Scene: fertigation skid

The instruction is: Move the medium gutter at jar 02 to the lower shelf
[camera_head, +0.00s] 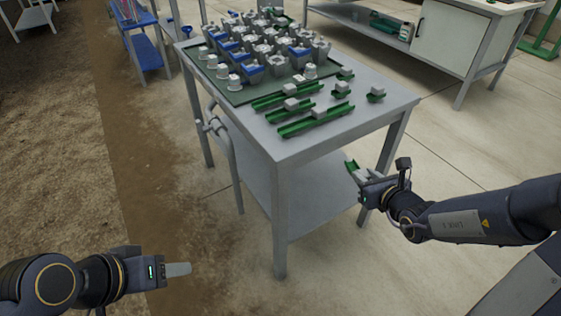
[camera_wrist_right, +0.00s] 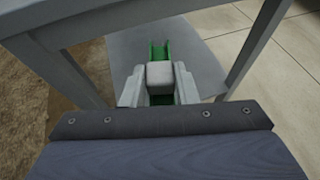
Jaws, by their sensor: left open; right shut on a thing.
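My right gripper (camera_head: 358,176) is beside the table's right front leg, below the tabletop level. It is shut on a green gutter (camera_head: 351,164) with a grey block on it. In the right wrist view the block (camera_wrist_right: 160,77) sits between the fingers and the green gutter (camera_wrist_right: 160,52) reaches out ahead over the lower shelf (camera_wrist_right: 203,60). In the head view the lower shelf (camera_head: 310,198) looks bare. Several green gutters with grey blocks (camera_head: 318,117) lie on the tabletop. My left gripper (camera_head: 178,270) is open and empty at the lower left, away from the table.
The grey table (camera_head: 372,115) carries a dark green mat with several grey and blue jar-like parts (camera_head: 262,50). Table legs (camera_head: 279,225) frame the shelf opening. A white cabinet bench (camera_head: 450,40) stands at the back right. The floor in front is clear.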

